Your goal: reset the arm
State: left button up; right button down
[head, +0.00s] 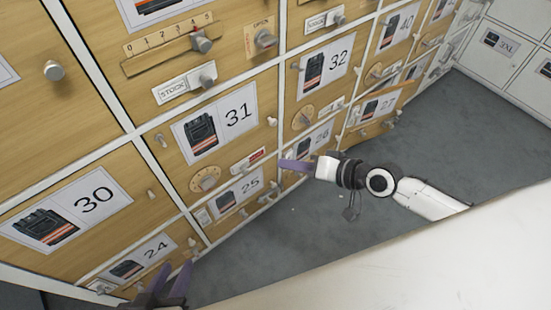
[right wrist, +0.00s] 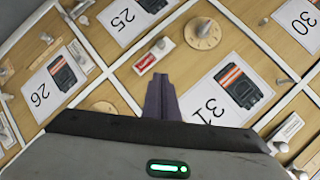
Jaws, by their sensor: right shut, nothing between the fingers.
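My right gripper (head: 284,164) reaches in from the right in the head view, in front of the lockers near doors 25 and 26. Its purple fingers are together with nothing between them. In the right wrist view the closed fingers (right wrist: 160,98) point at the wooden fronts by door 31 (right wrist: 215,95). My left gripper (head: 172,282) shows only partly at the bottom left edge of the head view, below door 24 (head: 135,262). Its two dark purple fingers stand apart, and nothing shows between them.
A wall of wooden locker doors with numbered picture cards, knobs, dials and a slider (head: 165,48) fills the left. Door 31 (head: 222,118) is near the middle. White lockers (head: 500,42) stand at the far right. Grey floor (head: 470,125) is open behind my right arm.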

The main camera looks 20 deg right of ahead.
jog(key=shift+s+d+r, duration=0.35)
jog(key=shift+s, duration=0.1)
jog(key=shift+a, duration=0.1)
